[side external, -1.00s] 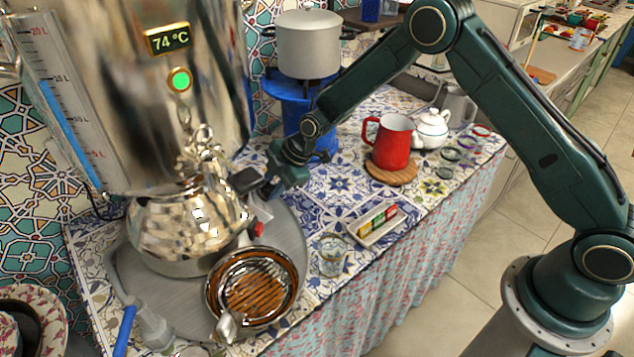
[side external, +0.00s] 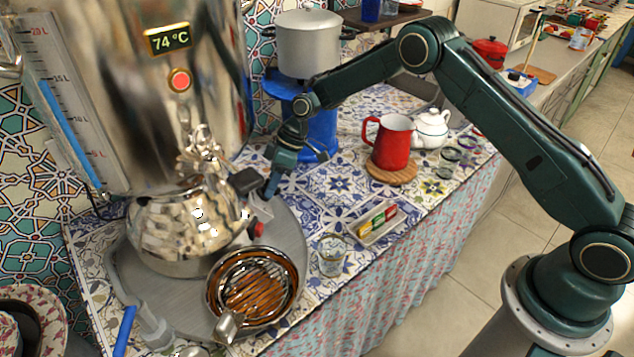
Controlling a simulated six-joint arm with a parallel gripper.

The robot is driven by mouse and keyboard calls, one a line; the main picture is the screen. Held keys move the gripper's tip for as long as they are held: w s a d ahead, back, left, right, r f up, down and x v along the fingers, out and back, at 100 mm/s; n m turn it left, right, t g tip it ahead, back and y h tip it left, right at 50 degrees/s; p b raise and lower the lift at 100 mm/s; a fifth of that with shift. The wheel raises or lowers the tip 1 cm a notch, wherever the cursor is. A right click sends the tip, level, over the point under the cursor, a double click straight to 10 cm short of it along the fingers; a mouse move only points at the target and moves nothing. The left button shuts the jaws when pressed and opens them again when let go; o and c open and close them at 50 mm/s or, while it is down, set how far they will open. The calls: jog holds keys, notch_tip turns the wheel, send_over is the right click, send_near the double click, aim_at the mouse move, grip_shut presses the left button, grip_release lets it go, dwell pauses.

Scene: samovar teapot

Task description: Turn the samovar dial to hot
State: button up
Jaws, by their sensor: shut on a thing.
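The large polished samovar (side external: 110,60) fills the left side, with a 74 °C display (side external: 167,39) and a lamp lit red (side external: 180,79) below it. A dark block (side external: 244,180) at its lower right side appears to be the dial; its marks cannot be read. My gripper (side external: 266,190) is at the block's right side, pointing down, its jaws shut. What lies between its fingers is largely hidden, but it seems to be the dial. A small red-ended part (side external: 257,229) shows just below the gripper.
A blue burner stand (side external: 314,122) with a grey pot (side external: 309,44) stands behind my gripper. A red jug (side external: 391,143) and white teapot (side external: 430,128) stand to the right. A glass (side external: 332,255), a small tray (side external: 378,222) and a round brown-lined bowl (side external: 283,260) are in front.

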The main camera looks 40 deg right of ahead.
jog(key=shift+d+m+g+y, duration=0.1)
jog(key=shift+m+g+y, duration=0.2)
jog(key=shift+m, duration=0.6)
jog(key=o, duration=0.6)
jog(key=v, duration=1.3)
jog(key=shift+w+d+r, duration=0.15)
jog(key=shift+r, duration=0.2)
jog(key=shift+r, duration=0.1)
